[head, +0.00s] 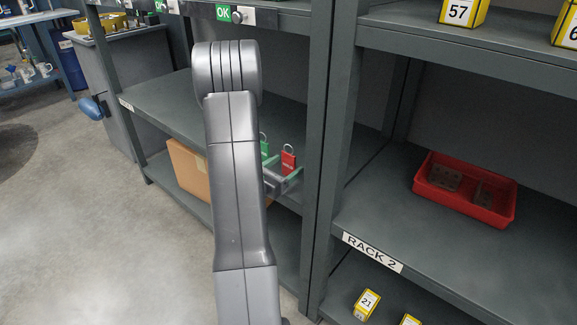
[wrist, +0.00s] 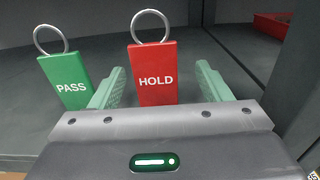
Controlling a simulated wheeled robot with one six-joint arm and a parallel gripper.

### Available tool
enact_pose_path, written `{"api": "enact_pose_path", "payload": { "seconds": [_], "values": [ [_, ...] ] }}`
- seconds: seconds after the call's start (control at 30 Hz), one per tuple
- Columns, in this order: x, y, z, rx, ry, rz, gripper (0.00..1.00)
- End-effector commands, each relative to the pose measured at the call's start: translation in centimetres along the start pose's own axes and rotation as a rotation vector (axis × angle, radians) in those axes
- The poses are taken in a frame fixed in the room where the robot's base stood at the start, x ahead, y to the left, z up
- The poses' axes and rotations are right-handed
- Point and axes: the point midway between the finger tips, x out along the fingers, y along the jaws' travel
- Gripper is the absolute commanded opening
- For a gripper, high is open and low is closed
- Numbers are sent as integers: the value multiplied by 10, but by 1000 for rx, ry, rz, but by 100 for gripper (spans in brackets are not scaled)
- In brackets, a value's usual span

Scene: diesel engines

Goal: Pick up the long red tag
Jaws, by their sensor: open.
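The red tag (wrist: 156,80) reads HOLD and has a metal ring at its top. It stands upright on the shelf and also shows in the head view (head: 288,161). A green tag (wrist: 67,82) reading PASS stands to its left, partly behind my left finger; it also shows in the head view (head: 264,149). My gripper (wrist: 162,66) is open. Its green fingers lie on either side of the red tag in the wrist view, with gaps on both sides. In the head view my gripper (head: 285,181) is partly hidden by my arm. The red tag's lower end is hidden by my gripper body.
Rack uprights (head: 328,150) stand just right of my gripper. A red bin (head: 465,188) with dark parts sits on the right-hand shelf. A cardboard box (head: 187,170) is on the shelf below. Yellow numbered boxes (head: 367,304) are on the lower right shelf.

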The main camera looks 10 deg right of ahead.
Motion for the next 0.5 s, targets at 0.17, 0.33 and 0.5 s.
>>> {"api": "enact_pose_path", "payload": {
  "seconds": [0.17,0.33,0.5],
  "values": [
    [28,5,-3,2,-2,-3,71],
    [44,5,-2,1,0,-1,71],
    [45,6,-1,0,0,0,71]
  ]
}}
